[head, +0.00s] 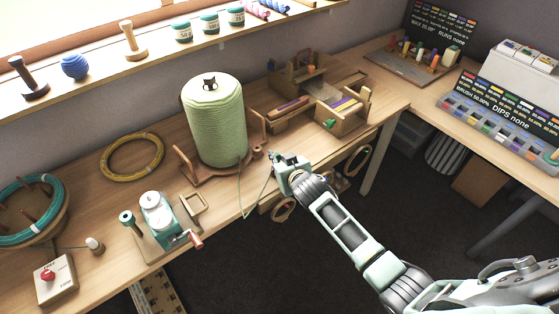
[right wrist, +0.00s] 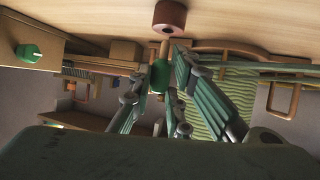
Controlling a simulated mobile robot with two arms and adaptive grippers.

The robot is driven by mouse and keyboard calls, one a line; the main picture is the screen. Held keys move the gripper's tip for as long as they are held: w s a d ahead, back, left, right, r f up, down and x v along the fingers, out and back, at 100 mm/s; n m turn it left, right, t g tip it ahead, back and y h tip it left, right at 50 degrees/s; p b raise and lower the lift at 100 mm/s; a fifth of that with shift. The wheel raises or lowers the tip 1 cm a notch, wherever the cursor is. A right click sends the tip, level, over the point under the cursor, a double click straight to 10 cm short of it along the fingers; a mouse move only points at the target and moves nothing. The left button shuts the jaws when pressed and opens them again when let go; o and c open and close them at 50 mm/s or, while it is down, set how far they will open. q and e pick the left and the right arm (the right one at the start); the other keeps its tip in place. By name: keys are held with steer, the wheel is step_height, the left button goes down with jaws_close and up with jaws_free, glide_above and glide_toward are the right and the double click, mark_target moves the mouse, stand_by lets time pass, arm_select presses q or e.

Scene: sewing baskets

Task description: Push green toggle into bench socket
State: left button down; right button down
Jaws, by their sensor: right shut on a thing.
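My right gripper (head: 275,158) reaches in from the right to the bench's front edge, below the large green cone of cord (head: 215,120). In the right wrist view its fingers (right wrist: 160,80) are shut on the green toggle (right wrist: 159,74), with a finger on either side. A light wooden pin shows between the toggle and a reddish-brown round piece (right wrist: 170,16), which looks like the bench socket. I cannot tell whether the pin is inside it. In the head view the toggle is too small to make out. My left gripper is not in view.
A green cord (head: 243,190) hangs in a loop at the bench edge beside my gripper. A teal hand-crank winder (head: 158,215) stands to the left. A wooden organiser (head: 343,118) with a green knob (right wrist: 28,52) stands to the right. Wooden hoops (head: 283,209) hang below the bench.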

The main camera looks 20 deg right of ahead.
steer(key=shift+s+f+b, duration=0.15)
steer(key=shift+f+b, duration=0.75)
steer(key=shift+f, duration=0.35)
steer(key=c, duration=1.9)
jaws_free()
steer(key=shift+c, duration=0.2)
steer(key=o, duration=0.4)
steer(key=shift+f, duration=0.1)
steer(key=v, duration=1.2)
